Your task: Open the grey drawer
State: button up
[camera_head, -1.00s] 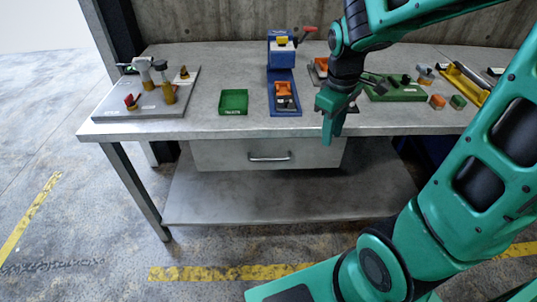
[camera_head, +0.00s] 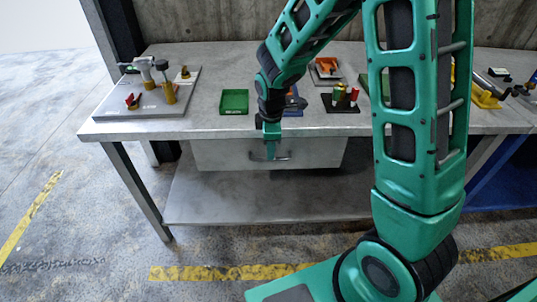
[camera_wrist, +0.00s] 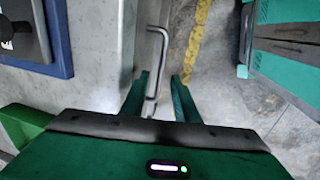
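The grey drawer (camera_head: 222,153) sits under the front edge of the workbench, and its front looks shut. Its metal bar handle (camera_head: 284,157) is partly covered by my gripper (camera_head: 270,148) in the head view. In the wrist view, my gripper (camera_wrist: 163,92) has its two green fingers spread apart, one on each side of the handle (camera_wrist: 163,50). The bar passes through the gap between them. The fingers do not look closed on it, and whether either one touches it I cannot tell.
The workbench top (camera_head: 200,127) carries a green tray (camera_head: 234,101), a grey board (camera_head: 125,107) with tools at left, and a black stand (camera_head: 341,106) with coloured cylinders. A lower shelf (camera_head: 250,205) lies below the drawer. The floor in front of it is open.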

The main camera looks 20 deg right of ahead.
jog(key=shift+w+d+f, duration=0.1)
jog(key=shift+w+f, duration=0.1)
jog(key=shift+f, duration=0.8)
jog(key=shift+w+d+f, duration=0.1)
jog(key=shift+w+f, duration=0.05)
jog(key=shift+f, duration=0.85)
jog(key=shift+a, duration=0.1)
grip_shut()
